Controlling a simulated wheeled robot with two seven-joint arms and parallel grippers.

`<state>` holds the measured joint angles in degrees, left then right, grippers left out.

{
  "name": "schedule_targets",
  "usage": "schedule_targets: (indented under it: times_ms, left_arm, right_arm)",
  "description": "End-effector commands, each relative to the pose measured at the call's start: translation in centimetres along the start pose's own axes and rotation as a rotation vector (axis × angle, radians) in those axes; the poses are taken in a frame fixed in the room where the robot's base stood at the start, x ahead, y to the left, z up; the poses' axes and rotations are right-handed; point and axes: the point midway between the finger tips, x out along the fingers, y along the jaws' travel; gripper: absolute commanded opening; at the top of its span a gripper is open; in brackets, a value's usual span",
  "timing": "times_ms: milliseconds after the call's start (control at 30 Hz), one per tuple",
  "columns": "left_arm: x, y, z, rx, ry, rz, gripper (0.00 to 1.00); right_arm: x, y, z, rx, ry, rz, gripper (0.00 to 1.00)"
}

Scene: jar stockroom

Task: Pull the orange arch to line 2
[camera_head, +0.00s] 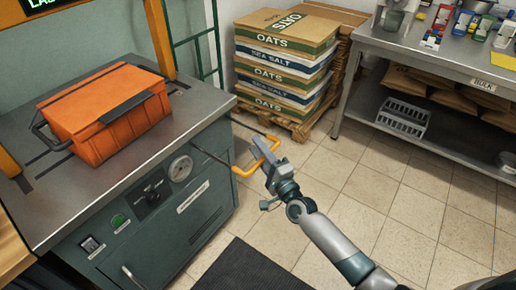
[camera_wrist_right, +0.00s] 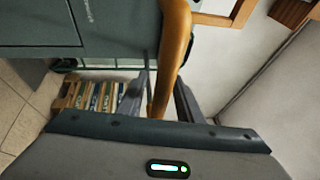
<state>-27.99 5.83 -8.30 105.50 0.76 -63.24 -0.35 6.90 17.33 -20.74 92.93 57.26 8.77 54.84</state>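An orange arch-shaped handle (camera_head: 243,170) sticks out from the right side of the green machine on dark rods. It also runs down the middle of the right wrist view (camera_wrist_right: 176,40). My right gripper (camera_head: 261,157) is at the handle's outer bar. In the wrist view the handle passes between the two fingers (camera_wrist_right: 164,88); I cannot tell whether they press on it. Orange upright posts (camera_head: 160,38) stand at the machine's bench top. Dark lines (camera_head: 48,160) show on that top, but I can read no line number. My left gripper is out of view.
An orange bag-like case (camera_head: 105,115) lies on the machine's steel top (camera_head: 75,203). Stacked oats and sea salt sacks (camera_head: 285,60) stand on a pallet behind. A steel table (camera_head: 440,50) with small goods is at the right. The tiled floor between is clear, with a dark mat (camera_head: 248,268) in front.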

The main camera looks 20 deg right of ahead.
Motion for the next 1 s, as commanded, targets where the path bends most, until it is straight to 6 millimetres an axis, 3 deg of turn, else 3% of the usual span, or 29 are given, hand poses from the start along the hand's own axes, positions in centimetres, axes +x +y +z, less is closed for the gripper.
schedule_targets:
  times_ms: [167, 300, 567, 900, 1000]
  left_arm:
    - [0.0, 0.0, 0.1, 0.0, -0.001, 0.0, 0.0]
    - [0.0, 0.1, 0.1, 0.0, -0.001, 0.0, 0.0]
    - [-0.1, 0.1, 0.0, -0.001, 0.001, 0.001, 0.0]
    - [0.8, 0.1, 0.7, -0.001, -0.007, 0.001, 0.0]
    - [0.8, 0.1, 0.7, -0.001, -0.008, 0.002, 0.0]
  right_arm:
    - [0.0, 0.0, 0.0, 0.0, 0.0, 0.0, 0.3]
    - [0.0, 0.0, 0.0, 0.0, 0.0, 0.0, 0.0]
    - [-0.7, 0.0, -0.3, -0.002, 0.001, 0.002, 0.0]
    - [-6.5, -1.1, -2.8, -0.003, 0.001, 0.004, 0.0]
    - [-7.5, -1.4, -3.1, -0.002, 0.002, 0.002, 0.0]
